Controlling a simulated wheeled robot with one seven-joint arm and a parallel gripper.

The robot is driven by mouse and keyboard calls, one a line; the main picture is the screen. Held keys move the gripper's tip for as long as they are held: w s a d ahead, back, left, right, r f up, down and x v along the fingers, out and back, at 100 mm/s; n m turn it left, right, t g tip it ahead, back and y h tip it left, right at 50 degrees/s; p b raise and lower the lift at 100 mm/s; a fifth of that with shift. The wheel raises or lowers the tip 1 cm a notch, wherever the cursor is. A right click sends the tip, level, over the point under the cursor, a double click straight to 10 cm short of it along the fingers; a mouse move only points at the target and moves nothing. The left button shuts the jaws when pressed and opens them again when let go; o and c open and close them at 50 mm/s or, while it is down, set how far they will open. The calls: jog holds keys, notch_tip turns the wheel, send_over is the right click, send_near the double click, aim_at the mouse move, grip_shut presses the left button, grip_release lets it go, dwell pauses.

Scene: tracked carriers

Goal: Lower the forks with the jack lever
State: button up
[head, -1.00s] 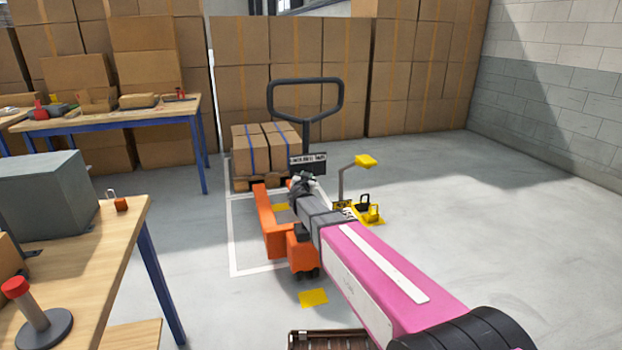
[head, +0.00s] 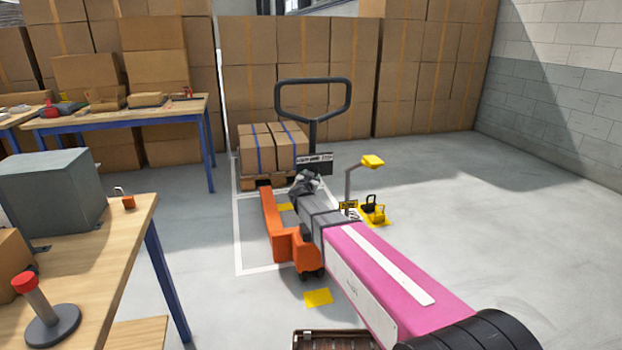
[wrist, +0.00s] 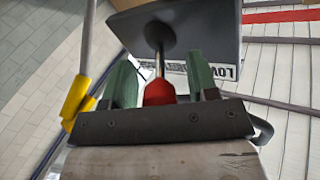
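The orange pallet jack (head: 271,222) stands on the floor inside a white outline, its black loop handle (head: 348,100) upright. A dark labelled plate (head: 320,167) sits low on the handle column and also shows in the wrist view (wrist: 215,30). There, a metal lever with a red knob (wrist: 159,92) sticks out from a dark round base. My gripper (wrist: 159,72) has its green fingers on either side of the knob, with a visible gap at least on the right. In the head view my gripper (head: 306,180) is at the plate, and my arm hides part of the jack.
A pallet with strapped boxes (head: 270,152) stands behind the jack. A yellow-topped post (head: 372,161) and a yellow item (head: 375,214) are to its right. A workbench (head: 110,235) is at left, and a brown crate (head: 333,340) is in front. The right floor is clear.

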jog(key=v, duration=1.1)
dwell(0.4)
jog(key=s+d+f+n+g+y, duration=0.8)
jog(key=s+d+f+g, duration=0.2)
jog(key=s+f, duration=0.25)
jog(key=s+d+f+m+g+h, duration=0.2)
jog(key=s+d+g, duration=0.5)
jog(key=s+d, duration=0.5)
jog(key=shift+s+f+h, duration=0.7)
jog(key=shift+s+f, duration=0.15)
jog(key=shift+f, duration=0.05)
